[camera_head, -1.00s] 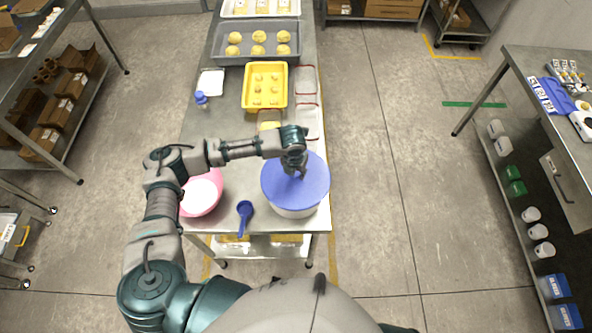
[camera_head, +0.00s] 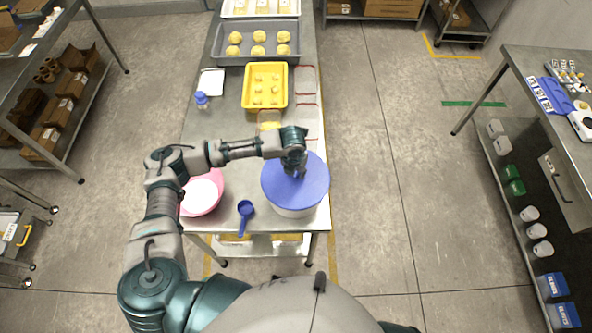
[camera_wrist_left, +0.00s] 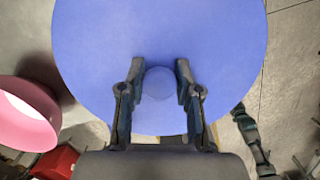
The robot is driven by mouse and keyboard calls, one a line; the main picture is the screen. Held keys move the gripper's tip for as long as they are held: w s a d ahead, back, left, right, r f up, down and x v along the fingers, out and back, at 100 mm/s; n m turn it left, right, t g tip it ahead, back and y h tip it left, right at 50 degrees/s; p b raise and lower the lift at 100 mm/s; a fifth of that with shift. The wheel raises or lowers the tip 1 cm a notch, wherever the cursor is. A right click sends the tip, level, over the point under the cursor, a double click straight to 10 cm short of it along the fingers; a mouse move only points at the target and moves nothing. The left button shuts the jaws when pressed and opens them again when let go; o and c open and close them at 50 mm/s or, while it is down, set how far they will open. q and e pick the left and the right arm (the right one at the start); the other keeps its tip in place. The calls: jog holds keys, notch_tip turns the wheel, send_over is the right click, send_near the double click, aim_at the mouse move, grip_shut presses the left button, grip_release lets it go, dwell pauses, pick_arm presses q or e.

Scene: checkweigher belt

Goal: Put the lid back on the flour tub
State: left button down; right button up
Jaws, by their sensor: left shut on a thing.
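The blue round lid (camera_head: 312,185) lies over the top of the white flour tub (camera_head: 296,213) at the near right of the steel table. From here I cannot tell whether it is fully seated. My left gripper (camera_head: 295,172) is above the lid, shut on its round knob. In the left wrist view the two fingers stand on either side of the knob (camera_wrist_left: 159,83), and the lid (camera_wrist_left: 160,35) fills much of the picture. The tub is hidden under the lid in that view.
A pink bowl (camera_head: 203,192) with white contents stands left of the tub. A blue scoop (camera_head: 245,212) lies between them near the front edge.

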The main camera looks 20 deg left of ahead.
pick_arm(q)
jog(key=shift+c, duration=1.2)
grip_release()
jog(key=shift+r, duration=0.1)
notch_tip(320, 180, up, 5)
jog(key=p, duration=0.5)
jog(key=shift+p, duration=0.3)
jog(key=shift+r, duration=0.9)
grip_shut()
